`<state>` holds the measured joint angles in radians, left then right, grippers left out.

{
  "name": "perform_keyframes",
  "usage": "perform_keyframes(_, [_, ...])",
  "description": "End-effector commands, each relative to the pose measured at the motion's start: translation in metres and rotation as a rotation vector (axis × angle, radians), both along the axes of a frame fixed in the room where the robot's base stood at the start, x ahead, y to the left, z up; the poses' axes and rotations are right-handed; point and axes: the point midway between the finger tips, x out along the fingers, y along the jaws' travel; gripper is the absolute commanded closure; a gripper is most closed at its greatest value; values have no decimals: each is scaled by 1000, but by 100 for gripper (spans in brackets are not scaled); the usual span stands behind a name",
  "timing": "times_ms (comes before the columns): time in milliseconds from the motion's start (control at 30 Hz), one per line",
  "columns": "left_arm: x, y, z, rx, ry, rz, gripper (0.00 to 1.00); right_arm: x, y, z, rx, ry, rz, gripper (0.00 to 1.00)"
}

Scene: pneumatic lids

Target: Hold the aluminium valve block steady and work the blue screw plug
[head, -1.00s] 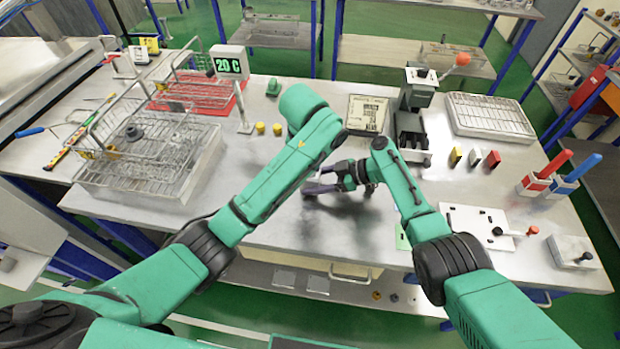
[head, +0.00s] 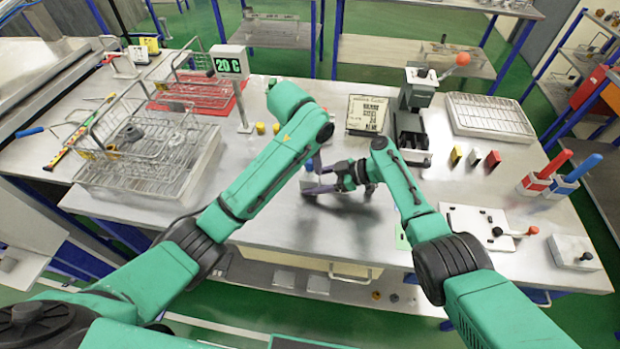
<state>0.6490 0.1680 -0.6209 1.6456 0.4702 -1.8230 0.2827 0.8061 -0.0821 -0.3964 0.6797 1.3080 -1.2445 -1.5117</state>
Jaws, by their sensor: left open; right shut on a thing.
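My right gripper (head: 325,188) reaches in from the right, low over the middle of the bench, its fingers pointing left. It is shut on a small grey piece, apparently the aluminium valve block (head: 307,182), mostly hidden by the fingers and my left arm. My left forearm crosses the bench, and its wrist hides most of my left gripper (head: 317,161). Only a narrow purplish finger part shows below the wrist, just above the block; the gripper is open. I cannot tell whether it touches anything. I cannot make out the blue screw plug.
A wire basket (head: 95,133) stands at left, with a red rack (head: 196,95) and a "20 C" display (head: 229,64) behind it. Behind the grippers are a printed plate (head: 367,114) and a grey press (head: 408,125). A white plate (head: 483,227) lies at right.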

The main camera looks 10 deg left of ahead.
Motion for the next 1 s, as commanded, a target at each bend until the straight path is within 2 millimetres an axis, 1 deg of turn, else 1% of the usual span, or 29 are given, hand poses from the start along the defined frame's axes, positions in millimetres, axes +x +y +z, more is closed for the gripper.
perform_keyframes(33, [1, 3, 1, 2, -2, -109, 41, 0, -1, -2, -3, 3, -1, 84])
perform_keyframes(100, [2, 4, 1, 1, -2, -248, 41, 0, -1, -2, -3, 3, -1, 84])
perform_keyframes(167, [2, 4, 0, 1, 0, -319, 41, 0, -1, -2, -3, 3, -1, 84])
perform_keyframes(233, [1, 4, 0, -1, 0, -345, 41, 0, -1, -1, -3, 2, -1, 84])
perform_keyframes(400, [1, 4, 0, 0, -1, -346, 41, 0, -1, -1, -3, 1, -2, 84])
perform_keyframes(467, [2, 5, 1, 2, -1, -384, 41, 0, -1, -1, -3, 1, -2, 84])
perform_keyframes(567, [5, 7, 1, 3, -1, -576, 41, 0, -1, -1, -3, 1, -2, 84])
perform_keyframes(700, [9, 9, 1, 2, 0, -900, 41, 0, -1, -1, -3, 1, -2, 84])
perform_keyframes(767, [10, 9, 1, 2, 1, -990, 41, 0, -1, -1, -3, 1, -2, 84])
perform_keyframes(833, [9, 8, 0, 1, 1, -1037, 41, 0, -1, -1, -3, 1, -2, 84])
perform_keyframes(1000, [9, 8, 0, 1, 1, -1042, 41, 0, -1, -1, -3, 1, -2, 84])
